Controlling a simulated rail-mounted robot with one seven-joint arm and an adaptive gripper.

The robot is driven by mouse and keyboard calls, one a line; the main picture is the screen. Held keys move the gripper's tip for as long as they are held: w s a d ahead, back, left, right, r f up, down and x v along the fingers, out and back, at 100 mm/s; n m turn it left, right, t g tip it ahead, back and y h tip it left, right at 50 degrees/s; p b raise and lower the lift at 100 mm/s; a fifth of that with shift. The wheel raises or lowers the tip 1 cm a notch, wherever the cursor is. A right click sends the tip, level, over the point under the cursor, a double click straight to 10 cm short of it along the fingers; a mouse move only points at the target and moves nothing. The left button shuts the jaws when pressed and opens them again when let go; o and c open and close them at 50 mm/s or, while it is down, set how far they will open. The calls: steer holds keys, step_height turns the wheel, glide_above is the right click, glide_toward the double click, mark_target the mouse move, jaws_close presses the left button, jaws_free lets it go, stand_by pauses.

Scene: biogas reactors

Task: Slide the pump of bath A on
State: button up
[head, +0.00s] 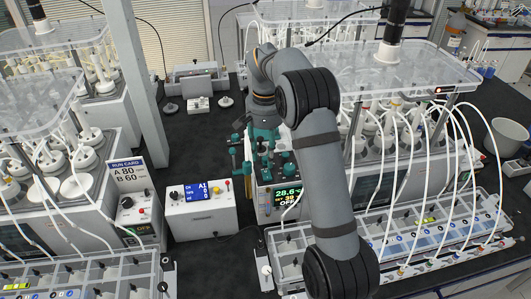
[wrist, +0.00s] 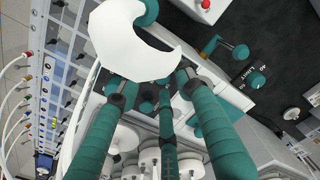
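The control box with a green display (head: 280,199) stands in the middle of the bench. Its display reads about 28.6, with 39 and OFF below. I take it to belong to a bath; no letter A is legible on it, and my gripper and arm cover parts of it. My gripper (head: 258,148) has teal fingers and is over the back and top of this box. In the wrist view my gripper (wrist: 152,90) has its fingers spread with gaps between them, and nothing is held. I cannot tell whether they touch anything, nor pick out the pump switch.
A box with a blue display reading A1 (head: 201,206) stands to the left, beside the run card (head: 129,178) reading A 80, B 60. Bottle-filled baths with clear lids flank both sides. White tubes (head: 480,150) hang at right above a clear tray (head: 400,250).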

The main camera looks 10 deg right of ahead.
mark_target(266, 158)
step_height(266, 158, up, 12)
stand_by(0.7)
stand_by(0.4)
step_height(266, 158, down, 12)
steer(key=shift+w, duration=0.15)
stand_by(0.5)
steer(key=shift+r, duration=0.2)
